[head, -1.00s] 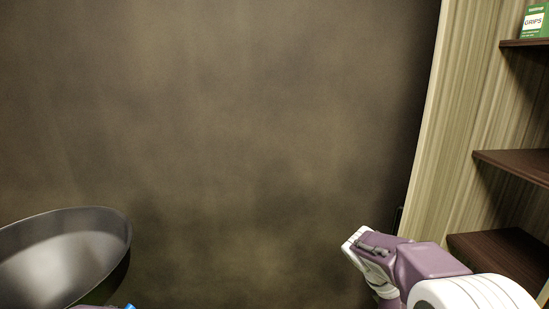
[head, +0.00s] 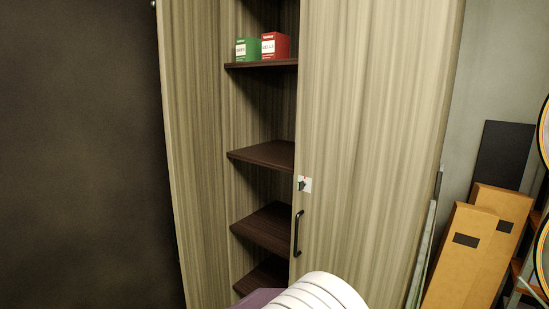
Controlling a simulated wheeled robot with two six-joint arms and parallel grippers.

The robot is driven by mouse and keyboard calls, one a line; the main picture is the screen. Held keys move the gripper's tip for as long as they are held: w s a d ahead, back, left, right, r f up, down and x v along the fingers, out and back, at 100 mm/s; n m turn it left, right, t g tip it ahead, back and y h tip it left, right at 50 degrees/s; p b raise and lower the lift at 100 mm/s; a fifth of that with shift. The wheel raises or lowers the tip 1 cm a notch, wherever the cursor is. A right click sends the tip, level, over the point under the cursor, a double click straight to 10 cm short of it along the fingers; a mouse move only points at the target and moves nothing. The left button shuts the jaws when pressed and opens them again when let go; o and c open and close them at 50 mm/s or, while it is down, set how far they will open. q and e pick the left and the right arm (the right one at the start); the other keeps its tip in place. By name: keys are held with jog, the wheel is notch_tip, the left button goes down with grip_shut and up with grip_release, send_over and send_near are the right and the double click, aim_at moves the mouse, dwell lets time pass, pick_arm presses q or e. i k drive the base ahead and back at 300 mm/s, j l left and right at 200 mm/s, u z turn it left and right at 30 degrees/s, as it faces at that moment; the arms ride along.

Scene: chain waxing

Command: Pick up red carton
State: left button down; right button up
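The red carton (head: 275,46) stands upright on the top visible shelf of a cabinet, in the upper middle of the head view. A green carton (head: 247,48) stands close to its left. The cabinet's right door (head: 375,130) rises just to the right of the red carton and may cover part of it. Part of my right arm shows at the bottom centre, well below the shelf. Neither gripper's fingers are in view.
The left cabinet door (head: 195,150) stands open, leaving a gap to the shelves. Empty lower shelves (head: 265,154) lie below the cartons. The right door carries a black handle (head: 297,233). Cardboard boxes (head: 465,255) lean against the wall at right.

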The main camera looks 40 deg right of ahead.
aim_at(276, 46)
jog(key=k+l+z, duration=0.3)
jog(key=l, duration=0.25)
jog(key=k+l+z, duration=0.1)
jog(key=l+z, duration=0.2)
jog(key=l, duration=0.25)
jog(key=k+l+z, duration=0.1)
jog(key=l+z, duration=0.2)
jog(key=l, duration=0.3)
jog(key=l+z, duration=0.3)
jog(key=l, duration=0.35)
jog(key=k, duration=0.05)
